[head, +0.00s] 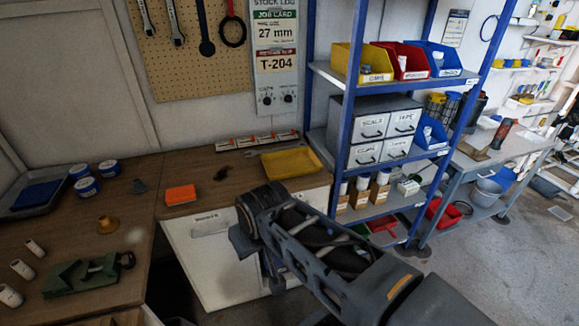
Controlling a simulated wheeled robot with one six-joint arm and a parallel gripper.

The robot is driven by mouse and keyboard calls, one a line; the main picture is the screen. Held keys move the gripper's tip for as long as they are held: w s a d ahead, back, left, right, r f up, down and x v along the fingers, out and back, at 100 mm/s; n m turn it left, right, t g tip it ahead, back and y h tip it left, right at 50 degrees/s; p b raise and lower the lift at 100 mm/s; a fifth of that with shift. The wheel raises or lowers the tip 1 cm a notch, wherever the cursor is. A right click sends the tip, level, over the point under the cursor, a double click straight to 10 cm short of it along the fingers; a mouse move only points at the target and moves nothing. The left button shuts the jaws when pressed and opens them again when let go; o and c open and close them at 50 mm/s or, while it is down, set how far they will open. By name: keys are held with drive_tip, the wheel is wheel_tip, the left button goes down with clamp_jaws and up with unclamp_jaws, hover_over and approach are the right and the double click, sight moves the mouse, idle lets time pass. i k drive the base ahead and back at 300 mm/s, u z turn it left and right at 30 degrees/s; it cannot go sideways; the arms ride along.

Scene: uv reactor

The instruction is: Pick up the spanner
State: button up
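Two silver spanners hang on the pegboard at the top left: one spanner (146,17) at its left edge and another spanner (174,22) beside it. A card (276,32) on the wall reads "27 mm" and "T-204". My arm reaches in from the lower right, in front of the bench and well short of the pegboard. My gripper's fingers cannot be made out.
The wooden bench (150,226) holds a yellow tray (292,163), an orange block (181,194), a green vise (82,274) and several blue-and-white tins. A blue shelf rack (341,130) with bins and drawers stands right of the bench. Open floor (500,270) lies at the right.

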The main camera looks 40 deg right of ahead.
sight(255, 153)
drive_tip(key=k, duration=0.45)
drive_tip(key=z, duration=0.95)
drive_tip(key=i, duration=1.7)
drive_tip(key=u, duration=0.75)
